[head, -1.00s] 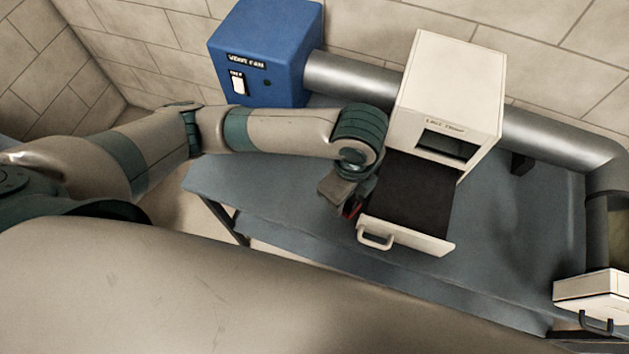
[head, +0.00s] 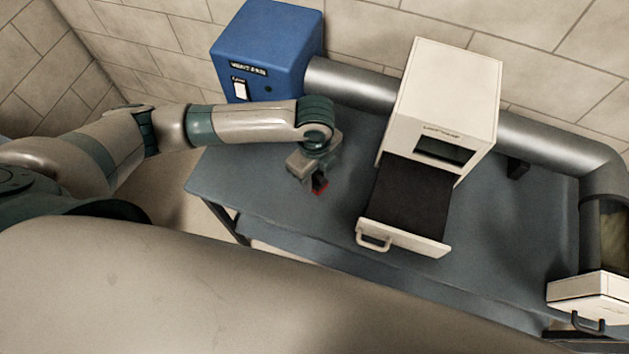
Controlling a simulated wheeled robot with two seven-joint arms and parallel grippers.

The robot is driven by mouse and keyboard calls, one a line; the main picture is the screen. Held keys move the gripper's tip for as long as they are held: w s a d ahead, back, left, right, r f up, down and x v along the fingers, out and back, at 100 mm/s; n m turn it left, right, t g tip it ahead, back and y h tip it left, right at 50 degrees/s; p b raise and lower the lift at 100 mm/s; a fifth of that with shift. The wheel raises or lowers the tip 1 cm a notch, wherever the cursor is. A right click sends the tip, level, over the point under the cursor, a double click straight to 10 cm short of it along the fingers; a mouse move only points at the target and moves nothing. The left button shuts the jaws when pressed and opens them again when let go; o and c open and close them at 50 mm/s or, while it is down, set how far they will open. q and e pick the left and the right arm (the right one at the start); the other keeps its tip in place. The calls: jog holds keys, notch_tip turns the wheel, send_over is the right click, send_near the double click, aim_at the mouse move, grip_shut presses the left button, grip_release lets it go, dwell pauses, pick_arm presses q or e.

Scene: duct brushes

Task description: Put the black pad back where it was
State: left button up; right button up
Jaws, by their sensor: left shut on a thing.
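My left gripper (head: 318,186) hangs over the grey table, to the left of the open drawer and apart from it. It is shut on a small dark and red thing (head: 320,186), mostly hidden by the jaws; I cannot tell what it is. The drawer (head: 402,238) is pulled out of the white lint trap box (head: 440,95). A flat black surface (head: 410,198) fills the drawer; I cannot tell whether it is the black pad or the drawer's own bottom. My right gripper is not in view.
A blue fan box (head: 268,50) stands at the back left. A metal duct (head: 350,82) joins it to the lint trap and bends at the right, above a white handled part (head: 590,297). The table (head: 270,190) is clear left of the drawer.

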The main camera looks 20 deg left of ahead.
aim_at(314, 183)
pick_arm(q)
jog(key=shift+f, duration=0.1)
notch_tip(314, 183, down, 4)
jog(key=shift+r+p, duration=0.25)
jog(key=shift+p, duration=0.4)
jog(key=shift+f, duration=0.15)
jog(key=shift+f, duration=0.1)
jog(key=o, duration=1)
